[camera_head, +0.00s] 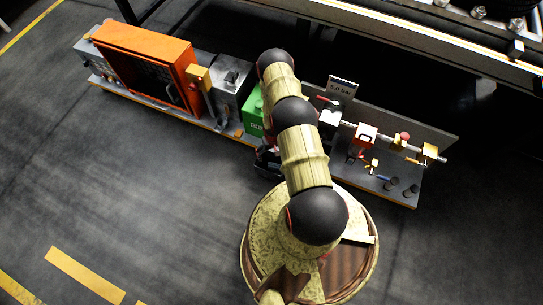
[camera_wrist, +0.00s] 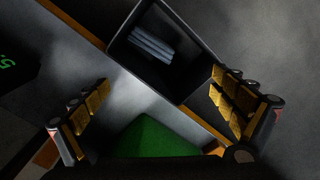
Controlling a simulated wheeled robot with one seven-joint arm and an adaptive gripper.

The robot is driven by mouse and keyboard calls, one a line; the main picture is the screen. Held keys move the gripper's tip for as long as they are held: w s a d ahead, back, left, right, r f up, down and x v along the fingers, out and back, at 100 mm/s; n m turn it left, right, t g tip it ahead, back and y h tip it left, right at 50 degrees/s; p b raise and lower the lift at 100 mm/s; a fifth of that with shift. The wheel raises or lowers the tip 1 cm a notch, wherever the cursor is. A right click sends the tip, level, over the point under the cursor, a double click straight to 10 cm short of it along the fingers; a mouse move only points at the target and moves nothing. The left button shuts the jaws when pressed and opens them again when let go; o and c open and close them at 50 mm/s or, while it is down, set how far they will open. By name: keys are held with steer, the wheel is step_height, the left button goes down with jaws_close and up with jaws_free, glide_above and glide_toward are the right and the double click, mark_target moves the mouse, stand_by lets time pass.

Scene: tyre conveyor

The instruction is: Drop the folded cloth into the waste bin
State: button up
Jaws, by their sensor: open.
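The folded cloth (camera_wrist: 152,45), a stack of pale blue-grey layers, lies inside the dark, open-topped waste bin (camera_wrist: 193,88) in the wrist view. It rests apart from my fingers. My gripper (camera_wrist: 160,80) is open and empty, its gold-padded fingers spread wide on either side of the bin's near corner. In the head view my gripper (camera_head: 266,160) is mostly hidden behind my arm.
A green box (camera_wrist: 150,138) stands between my fingers' bases, and also shows in the head view (camera_head: 253,112). An orange cabinet (camera_head: 147,62) stands left on the bench. Pipe valves (camera_head: 366,134) and a "5.0 bar" sign (camera_head: 341,88) stand right. The floor in front is clear.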

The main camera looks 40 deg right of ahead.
step_height(320, 180, up, 12)
stand_by(0.7)
stand_by(0.4)
